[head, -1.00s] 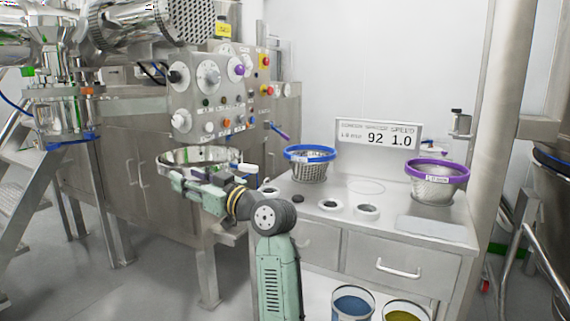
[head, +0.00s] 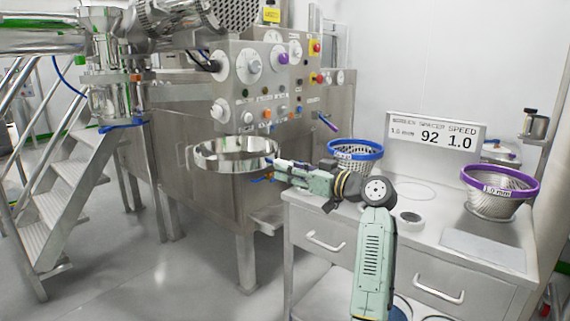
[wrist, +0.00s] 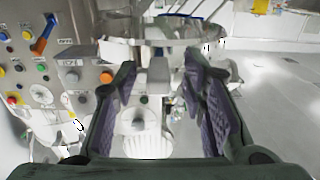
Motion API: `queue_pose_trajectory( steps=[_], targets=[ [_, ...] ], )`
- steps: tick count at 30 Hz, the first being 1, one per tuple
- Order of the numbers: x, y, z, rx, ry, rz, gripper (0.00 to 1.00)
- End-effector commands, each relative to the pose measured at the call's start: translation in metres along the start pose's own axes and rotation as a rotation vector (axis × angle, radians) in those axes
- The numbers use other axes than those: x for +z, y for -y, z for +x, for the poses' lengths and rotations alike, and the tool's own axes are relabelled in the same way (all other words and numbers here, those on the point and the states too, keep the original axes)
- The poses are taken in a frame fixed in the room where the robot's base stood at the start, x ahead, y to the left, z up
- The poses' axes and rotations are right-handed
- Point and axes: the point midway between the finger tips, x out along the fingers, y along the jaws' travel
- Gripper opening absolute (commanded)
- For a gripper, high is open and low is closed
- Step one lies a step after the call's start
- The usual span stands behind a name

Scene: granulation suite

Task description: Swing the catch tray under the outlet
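The catch tray (head: 212,161) is a round, shiny steel pan beside the machine's front panel, in the head view. The outlet appears to be the vertical steel spout (head: 117,98) at the left, with a blue lever under it; the tray is to its right, not under it. My gripper (head: 270,171) is at the tray's right edge. In the wrist view, my gripper (wrist: 166,95) has its purple-padded fingers spread apart. A curved steel rim, probably the tray (wrist: 175,28), lies beyond them. Grey parts show between the fingers; I see no grip on them.
A steel bench (head: 300,210) with a blue-rimmed basket (head: 355,158) and a purple-rimmed basket (head: 497,190) stands at the right. The control panel (head: 262,85) is behind the tray. Metal steps (head: 60,185) stand at the left. The floor between is clear.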

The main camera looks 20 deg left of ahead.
Motion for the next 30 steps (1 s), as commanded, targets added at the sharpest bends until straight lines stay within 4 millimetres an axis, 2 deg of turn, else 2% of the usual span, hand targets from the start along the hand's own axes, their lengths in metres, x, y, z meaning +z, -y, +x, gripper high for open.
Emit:
queue_pose_trajectory(
  steps=[3, 6, 16, 30],
  targets=[
    [-0.001, 0.000, 0.015, -0.001, 0.000, 0.001, 0.38],
    [-0.001, 0.000, 0.021, 0.000, -0.001, 0.001, 0.38],
    [0.000, 0.000, 0.024, 0.001, 0.000, 0.000, 0.38],
    [0.000, 0.000, 0.024, 0.001, 0.000, 0.000, 0.06]
  ],
)
